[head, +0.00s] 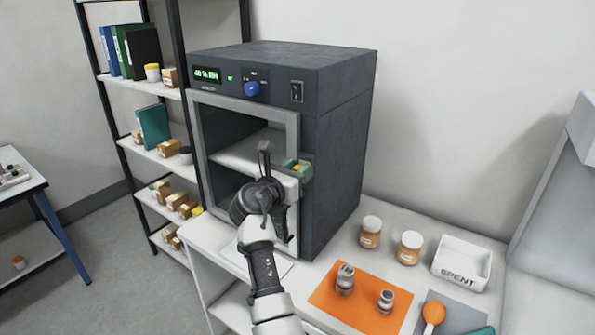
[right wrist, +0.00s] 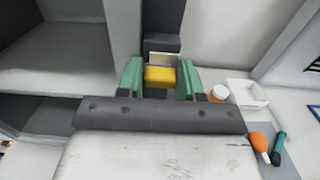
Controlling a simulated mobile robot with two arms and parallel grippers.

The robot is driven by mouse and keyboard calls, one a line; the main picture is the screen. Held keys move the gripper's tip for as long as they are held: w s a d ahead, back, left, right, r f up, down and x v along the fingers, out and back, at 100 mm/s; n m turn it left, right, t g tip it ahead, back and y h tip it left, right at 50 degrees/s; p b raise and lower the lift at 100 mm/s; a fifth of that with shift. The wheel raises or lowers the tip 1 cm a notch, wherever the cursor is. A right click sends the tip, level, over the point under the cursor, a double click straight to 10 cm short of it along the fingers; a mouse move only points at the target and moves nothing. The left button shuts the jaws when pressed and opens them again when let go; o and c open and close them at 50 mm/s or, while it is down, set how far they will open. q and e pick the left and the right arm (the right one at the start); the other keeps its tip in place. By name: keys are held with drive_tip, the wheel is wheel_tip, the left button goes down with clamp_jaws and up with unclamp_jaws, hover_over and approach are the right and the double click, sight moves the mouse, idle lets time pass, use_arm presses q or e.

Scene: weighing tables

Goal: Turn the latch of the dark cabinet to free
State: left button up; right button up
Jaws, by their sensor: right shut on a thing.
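The dark cabinet (head: 340,130) stands on the white table, with a grey-framed front (head: 292,130) through which a shelf shows. Its latch is a yellow block at the right edge of the front, seen best in the right wrist view (right wrist: 160,76). My right gripper (head: 299,168) is at the latch, its green fingers on either side of the yellow block, shut on it. In the head view the wrist and fingers hide most of the latch, so its angle is hard to tell. My left gripper is not in view.
Two orange-filled jars (head: 370,232) and a white tray marked SPENT (head: 462,262) stand right of the cabinet. An orange mat (head: 350,308) holds two small metal pieces. A loaded shelf rack (head: 165,150) stands close on the left.

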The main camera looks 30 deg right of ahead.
drive_tip(key=shift+c, duration=0.5)
drive_tip(key=shift+m, duration=0.3)
drive_tip(key=m+b, duration=0.1)
drive_tip(key=m, duration=0.2)
drive_tip(key=shift+f, duration=0.1)
drive_tip(key=m+b, duration=0.2)
drive_tip(key=m, duration=0.2)
drive_tip(key=shift+s+f+m, duration=0.1)
drive_tip(key=shift+s+m, duration=0.05)
drive_tip(key=shift+m, duration=0.15)
drive_tip(key=m+b, duration=0.4)
drive_tip(key=m, duration=0.2)
drive_tip(key=shift+f+b, duration=0.1)
drive_tip(key=shift+b, duration=0.25)
drive_tip(key=m+b, duration=0.1)
drive_tip(key=m, duration=0.1)
drive_tip(key=shift+m+b, duration=0.7)
drive_tip(key=shift+m, duration=0.1)
drive_tip(key=shift+r, duration=0.2)
